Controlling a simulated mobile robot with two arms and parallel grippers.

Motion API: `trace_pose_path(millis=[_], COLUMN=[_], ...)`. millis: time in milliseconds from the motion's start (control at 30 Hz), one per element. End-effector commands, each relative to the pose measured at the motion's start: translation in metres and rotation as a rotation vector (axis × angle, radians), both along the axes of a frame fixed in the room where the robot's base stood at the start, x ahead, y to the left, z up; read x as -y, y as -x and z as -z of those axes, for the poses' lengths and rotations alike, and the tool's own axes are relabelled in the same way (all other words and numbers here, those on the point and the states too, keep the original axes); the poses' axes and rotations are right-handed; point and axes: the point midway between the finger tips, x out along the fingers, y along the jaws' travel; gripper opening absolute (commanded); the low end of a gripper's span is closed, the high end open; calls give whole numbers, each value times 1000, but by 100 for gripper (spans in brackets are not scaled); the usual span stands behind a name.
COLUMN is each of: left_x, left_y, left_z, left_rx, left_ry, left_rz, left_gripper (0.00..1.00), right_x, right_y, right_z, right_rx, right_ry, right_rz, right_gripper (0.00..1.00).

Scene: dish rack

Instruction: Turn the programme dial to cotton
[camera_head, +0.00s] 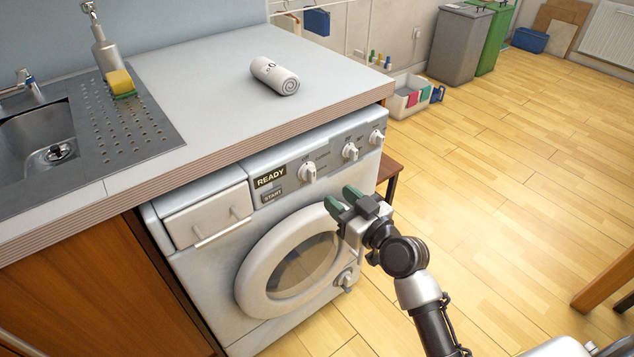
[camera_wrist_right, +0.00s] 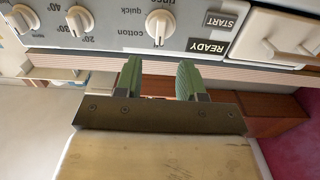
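The washing machine (camera_head: 225,235) stands under the counter. Its programme dial (camera_head: 308,172) is a white knob on the grey panel, just right of the READY display (camera_head: 270,177). In the right wrist view, which is upside down, the dial (camera_wrist_right: 160,26) has the labels "quick" and "cotton" to its left in the picture. I cannot tell exactly which label its pointer faces. My right gripper (camera_head: 342,199) is open and empty, with green fingertips, in front of the machine, below and right of the dial; its fingers (camera_wrist_right: 158,80) also show in the wrist view. My left gripper is not in view.
Two more knobs (camera_head: 350,151) (camera_head: 377,137) sit farther right on the panel. The START button (camera_head: 272,195) is under the display. The round door (camera_head: 250,275) bulges below the panel. The counter edge (camera_head: 330,113) overhangs above. A rolled towel (camera_head: 274,76) lies on top.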

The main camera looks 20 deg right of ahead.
Motion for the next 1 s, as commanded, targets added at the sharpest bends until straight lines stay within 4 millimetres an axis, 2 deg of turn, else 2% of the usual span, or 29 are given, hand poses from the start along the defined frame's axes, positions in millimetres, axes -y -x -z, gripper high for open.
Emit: trace_pose_path(millis=[200,400,567,833,1000], left_x=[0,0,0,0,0], left_y=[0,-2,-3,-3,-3], left_z=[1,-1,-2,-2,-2], left_rx=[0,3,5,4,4], left_ry=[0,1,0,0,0], left_rz=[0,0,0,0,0], left_gripper=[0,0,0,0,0], right_x=[-15,-24,-28,-28,-28], right_y=[-42,-68,-76,-77,-77], right_z=[0,0,1,1,1], right_rx=[1,-1,-2,-2,-2], right_ry=[-4,-3,-2,0,0], right_rz=[1,1,1,1,1], right_gripper=[39,39,39,39,13])
